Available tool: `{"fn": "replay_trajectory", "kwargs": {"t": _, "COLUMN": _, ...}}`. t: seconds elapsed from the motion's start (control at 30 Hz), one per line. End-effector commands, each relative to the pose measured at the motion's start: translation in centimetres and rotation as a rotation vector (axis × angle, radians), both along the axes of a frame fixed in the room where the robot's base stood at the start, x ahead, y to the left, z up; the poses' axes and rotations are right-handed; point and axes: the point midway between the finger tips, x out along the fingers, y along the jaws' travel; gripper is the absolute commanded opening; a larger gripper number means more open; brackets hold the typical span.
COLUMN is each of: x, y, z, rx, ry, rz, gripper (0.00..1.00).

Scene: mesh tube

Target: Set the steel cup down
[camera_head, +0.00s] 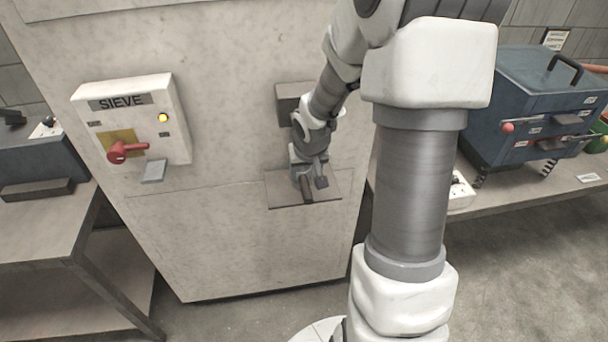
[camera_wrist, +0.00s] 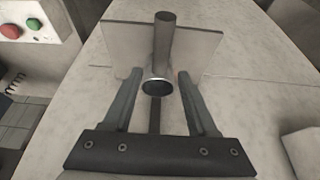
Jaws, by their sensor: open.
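The steel cup (camera_wrist: 162,38) is a slim grey cylinder. In the wrist view its shiny-rimmed dark mouth faces me and its body runs away over a flat grey plate (camera_wrist: 120,42). My gripper (camera_wrist: 160,74) is open around the mouth end, with a gap visible on both sides. In the head view my gripper (camera_head: 309,182) is low over the same plate, which juts from the machine front (camera_head: 334,183). A dark narrow cylinder there between the fingers appears to be the cup. I cannot tell whether its base touches the plate.
The machine's pale front carries a SIEVE panel (camera_head: 133,122) with a red handle (camera_head: 126,151) and a lit yellow lamp. A grey box (camera_head: 292,97) juts out above the plate. A bench (camera_head: 45,225) stands left, and a blue drawer unit (camera_head: 520,100) right.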

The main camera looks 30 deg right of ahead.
Motion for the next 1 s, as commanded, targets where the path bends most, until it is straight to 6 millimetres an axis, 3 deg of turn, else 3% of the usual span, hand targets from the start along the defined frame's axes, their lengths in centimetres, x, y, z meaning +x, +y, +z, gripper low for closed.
{"fn": "replay_trajectory", "kwargs": {"t": 0.1, "x": -1.0, "y": 0.2, "z": 2.9, "rx": -0.002, "ry": -0.003, "rz": -0.003, "gripper": 0.58}}
{"fn": "replay_trajectory", "kwargs": {"t": 0.3, "x": -2.1, "y": 0.6, "z": 5.3, "rx": -0.001, "ry": -0.001, "rz": -0.001, "gripper": 0.58}}
{"fn": "replay_trajectory", "kwargs": {"t": 1.0, "x": -2.5, "y": 0.8, "z": 5.9, "rx": 0.000, "ry": 0.001, "rz": 0.002, "gripper": 0.58}}
